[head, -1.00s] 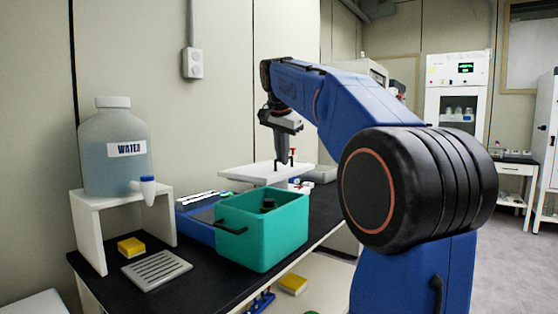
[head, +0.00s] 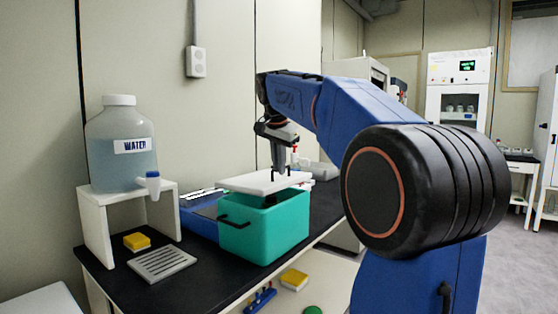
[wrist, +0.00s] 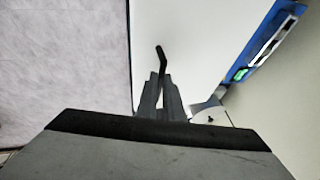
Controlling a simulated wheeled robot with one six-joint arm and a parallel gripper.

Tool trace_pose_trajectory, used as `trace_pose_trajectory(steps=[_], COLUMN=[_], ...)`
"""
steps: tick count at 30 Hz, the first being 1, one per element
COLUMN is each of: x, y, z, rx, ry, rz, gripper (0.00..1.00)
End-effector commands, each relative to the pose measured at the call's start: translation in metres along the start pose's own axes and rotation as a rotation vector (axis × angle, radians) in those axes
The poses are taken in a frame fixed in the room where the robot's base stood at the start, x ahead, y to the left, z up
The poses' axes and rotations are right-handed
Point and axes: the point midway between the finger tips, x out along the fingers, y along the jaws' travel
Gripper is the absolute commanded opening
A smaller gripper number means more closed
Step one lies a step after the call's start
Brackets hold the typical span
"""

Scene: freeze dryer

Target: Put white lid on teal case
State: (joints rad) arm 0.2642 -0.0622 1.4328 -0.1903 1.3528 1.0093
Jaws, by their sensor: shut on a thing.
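The teal case (head: 262,232) stands on the black bench top, with a dark handle on its front-left side. The white lid (head: 248,183) is held just above the case and covers most of its opening. A narrow gap shows between lid and rim at the right. My gripper (head: 281,173) points down over the lid and is shut on its dark handle. In the wrist view, the fingers (wrist: 160,98) close around the dark handle, and the white lid (wrist: 205,35) fills the middle. Whether the lid touches the far rim is hidden.
A water jug (head: 121,145) stands on a white stand (head: 97,215) at the left. A yellow block (head: 137,241) and a slotted grey plate (head: 162,263) lie in front of it. A blue device (head: 199,218) sits behind the case. The bench's front edge is close to the case.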

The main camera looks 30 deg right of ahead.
Motion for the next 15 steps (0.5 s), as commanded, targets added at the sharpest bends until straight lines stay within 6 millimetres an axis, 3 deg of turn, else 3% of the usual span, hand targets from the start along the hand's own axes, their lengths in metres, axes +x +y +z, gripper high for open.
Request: trace_pose_trajectory(steps=[15], x=[0.024], y=[0.007], z=[0.01], rx=[-0.001], ry=[0.0], rz=[-0.001], gripper=[0.0])
